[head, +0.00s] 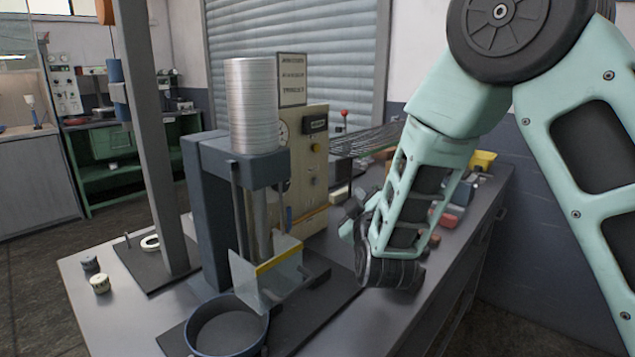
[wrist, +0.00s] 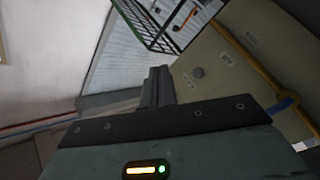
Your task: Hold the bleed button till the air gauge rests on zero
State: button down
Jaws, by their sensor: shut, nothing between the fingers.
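A beige control panel (head: 308,195) stands behind the press on the bench. It carries a round white air gauge (head: 282,131), partly hidden by the press; its needle is too small to read. My gripper (head: 350,212) is shut and empty, to the right of the panel in the head view.
The blue-grey press (head: 210,205) with a metal cylinder and clear guard (head: 262,275) stands left of my gripper. A blue ring-shaped tray (head: 262,325) is in front. Wire racks (head: 365,140) and coloured items lie behind. A yellow hose (wrist: 245,55) crosses the beige surface.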

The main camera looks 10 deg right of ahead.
jog(key=w+a+p, duration=0.1)
jog(key=w+a, duration=0.4)
jog(key=w, duration=0.2)
dwell(0.3)
jog(key=shift+a, duration=0.1)
dwell(1.8)
jog(key=shift+w+a, duration=0.2)
jog(key=shift+w, duration=0.15)
jog(key=shift+w+a, duration=0.3)
jog(key=shift+w, duration=0.05)
dwell(0.7)
jog(key=shift+s+d, duration=0.1)
jog(key=shift+s, duration=0.05)
dwell(1.9)
jog(key=shift+s+d, duration=0.4)
jog(key=shift+s, duration=0.15)
jog(key=s+d, duration=0.1)
jog(key=s, duration=0.1)
jog(key=s+d+b, duration=0.1)
jog(key=s+d, duration=0.1)
dwell(0.5)
